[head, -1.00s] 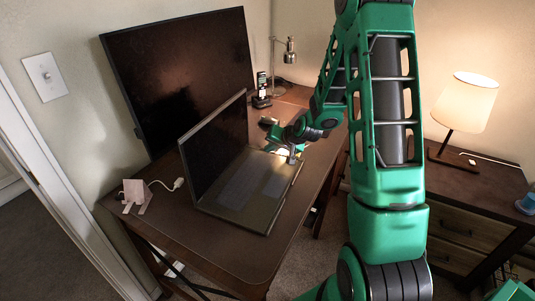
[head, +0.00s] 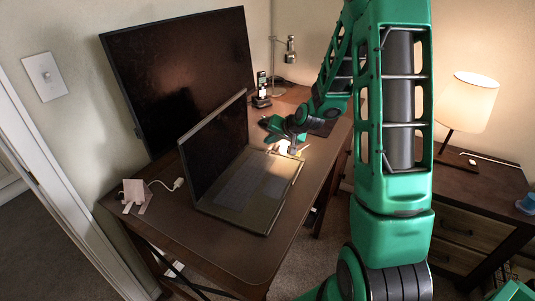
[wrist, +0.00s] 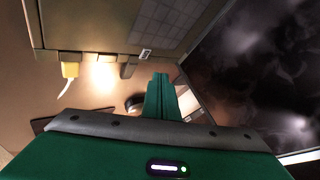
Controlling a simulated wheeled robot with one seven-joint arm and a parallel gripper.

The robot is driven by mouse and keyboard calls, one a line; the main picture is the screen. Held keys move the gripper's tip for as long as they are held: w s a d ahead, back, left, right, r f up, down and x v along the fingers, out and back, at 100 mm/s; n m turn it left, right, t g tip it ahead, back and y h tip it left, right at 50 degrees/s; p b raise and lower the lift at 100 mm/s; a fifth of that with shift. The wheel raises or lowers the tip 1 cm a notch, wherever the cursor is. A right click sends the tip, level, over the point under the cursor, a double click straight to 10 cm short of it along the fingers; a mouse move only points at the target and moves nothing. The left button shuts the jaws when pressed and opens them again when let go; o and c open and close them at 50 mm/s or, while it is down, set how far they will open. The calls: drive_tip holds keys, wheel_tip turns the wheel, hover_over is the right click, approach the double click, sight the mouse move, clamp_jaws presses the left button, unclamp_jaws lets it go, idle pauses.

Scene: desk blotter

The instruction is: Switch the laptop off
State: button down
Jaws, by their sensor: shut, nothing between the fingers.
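The laptop (head: 236,188) stands open on the desk, its screen dark. In the wrist view its keyboard deck (wrist: 110,22) shows at the top, with a dark screen on the right. A small pale key (wrist: 146,54) lies at the deck corner nearest my gripper. My gripper (head: 292,142) is just off the laptop's right side, near the hinge end; its fingertips are hard to make out in the head view. In the wrist view my gripper (wrist: 160,80) is shut and empty, below the deck edge in the picture. I cannot tell whether it touches the laptop.
A large dark monitor (head: 180,75) stands behind the laptop. A yellow plug (wrist: 70,70) sits in the laptop's side edge. A desk lamp (head: 290,50) and a phone on a stand (head: 262,90) are at the back.

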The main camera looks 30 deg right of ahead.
drive_tip(key=shift+r, duration=1.15)
